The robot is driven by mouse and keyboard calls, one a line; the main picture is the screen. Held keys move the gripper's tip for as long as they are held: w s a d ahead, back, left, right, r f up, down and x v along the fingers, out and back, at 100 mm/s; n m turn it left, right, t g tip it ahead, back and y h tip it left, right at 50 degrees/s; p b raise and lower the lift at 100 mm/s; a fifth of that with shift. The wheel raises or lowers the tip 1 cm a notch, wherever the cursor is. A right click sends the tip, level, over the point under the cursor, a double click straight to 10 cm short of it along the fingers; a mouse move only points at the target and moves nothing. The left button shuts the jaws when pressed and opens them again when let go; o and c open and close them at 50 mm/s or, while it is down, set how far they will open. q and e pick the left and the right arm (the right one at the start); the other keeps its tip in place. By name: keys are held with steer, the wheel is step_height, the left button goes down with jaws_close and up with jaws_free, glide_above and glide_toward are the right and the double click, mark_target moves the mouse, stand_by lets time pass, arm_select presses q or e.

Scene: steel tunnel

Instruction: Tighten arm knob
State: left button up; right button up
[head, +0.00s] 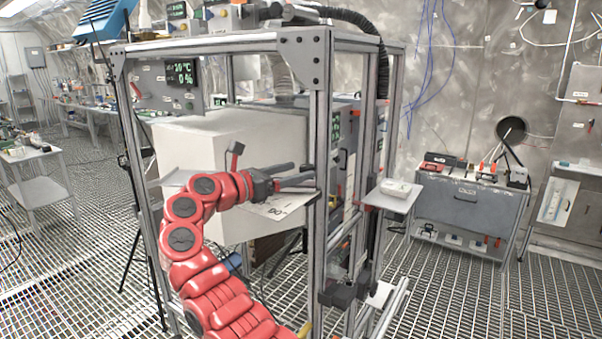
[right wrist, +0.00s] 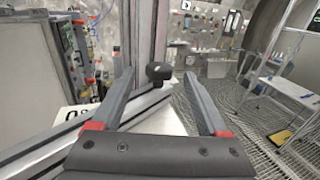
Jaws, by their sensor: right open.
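A small black knob (right wrist: 158,73) shows in the right wrist view, beside a grey metal bar. In the picture it lies between the two fingertips of my right gripper. Whether it is level with the tips or beyond them I cannot tell. My right gripper (head: 302,175) is open in the head view, with its dark fingers pointing right towards a frame post. The fingers hold nothing that I can see. I cannot make out the knob in the head view. My left gripper is in neither view.
A grey metal frame (head: 317,120) stands around a large white box (head: 200,140). A white plate with dark lettering (head: 275,208) lies just below my right gripper. A small shelf (head: 390,202) is right of the post. A grey workbench (head: 465,205) stands further right on the grated floor.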

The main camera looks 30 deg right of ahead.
steer(key=s+a+b, duration=0.1)
steer(key=a+b, duration=0.1)
steer(key=a, duration=1.3)
steer(key=shift+b, duration=0.3)
